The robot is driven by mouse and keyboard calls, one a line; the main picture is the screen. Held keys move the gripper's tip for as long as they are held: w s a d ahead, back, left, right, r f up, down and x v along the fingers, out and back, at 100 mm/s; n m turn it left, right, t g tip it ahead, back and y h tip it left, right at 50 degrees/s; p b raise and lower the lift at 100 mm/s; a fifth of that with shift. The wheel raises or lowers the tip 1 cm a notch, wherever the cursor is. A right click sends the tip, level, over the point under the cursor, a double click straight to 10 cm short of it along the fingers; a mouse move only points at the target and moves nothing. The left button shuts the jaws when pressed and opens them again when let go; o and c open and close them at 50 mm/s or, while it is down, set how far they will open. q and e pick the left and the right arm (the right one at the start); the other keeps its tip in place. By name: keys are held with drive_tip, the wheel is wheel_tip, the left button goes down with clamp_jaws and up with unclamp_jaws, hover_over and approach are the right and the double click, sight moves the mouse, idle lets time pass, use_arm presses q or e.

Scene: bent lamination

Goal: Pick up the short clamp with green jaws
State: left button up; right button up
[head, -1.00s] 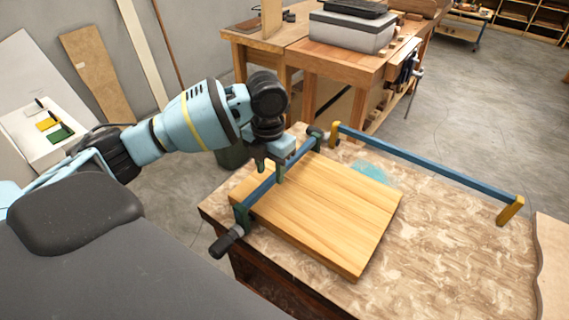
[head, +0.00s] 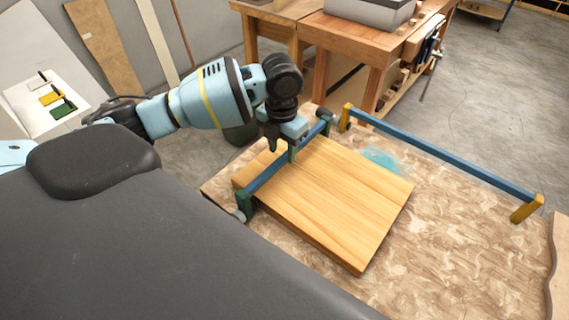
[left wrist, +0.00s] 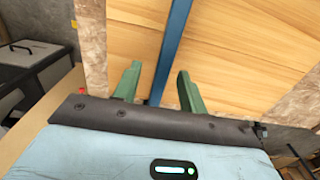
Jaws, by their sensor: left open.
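The short clamp with green jaws (head: 268,172) has a blue bar and lies along the left edge of a wooden panel (head: 335,200) on the table. One green jaw is at the near end, the other at the far end by a dark knob. My left gripper (head: 282,153) is over the middle of the bar, pointing down. In the left wrist view the blue bar (left wrist: 176,40) runs between its two open green fingers (left wrist: 158,88), apart from both. My right gripper does not show.
A longer blue clamp with yellow jaws (head: 440,153) lies on the table to the right, beyond a light blue patch (head: 385,160). The patterned tabletop (head: 450,240) is bare at the right. A wooden workbench (head: 330,45) stands behind.

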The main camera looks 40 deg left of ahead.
sight(284, 156)
use_arm(q)
drive_tip(key=f, duration=0.3)
drive_tip(key=shift+w+d+f, duration=0.1)
drive_tip(key=shift+d+f, duration=0.15)
drive_tip(key=shift+f, duration=0.7)
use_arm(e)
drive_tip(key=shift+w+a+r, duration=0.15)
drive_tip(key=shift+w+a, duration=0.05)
use_arm(q)
drive_tip(key=shift+c, duration=0.3)
drive_tip(key=shift+r, duration=0.1)
clamp_jaws()
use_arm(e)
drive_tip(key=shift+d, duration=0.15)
use_arm(q)
drive_tip(key=shift+w+r, duration=0.1)
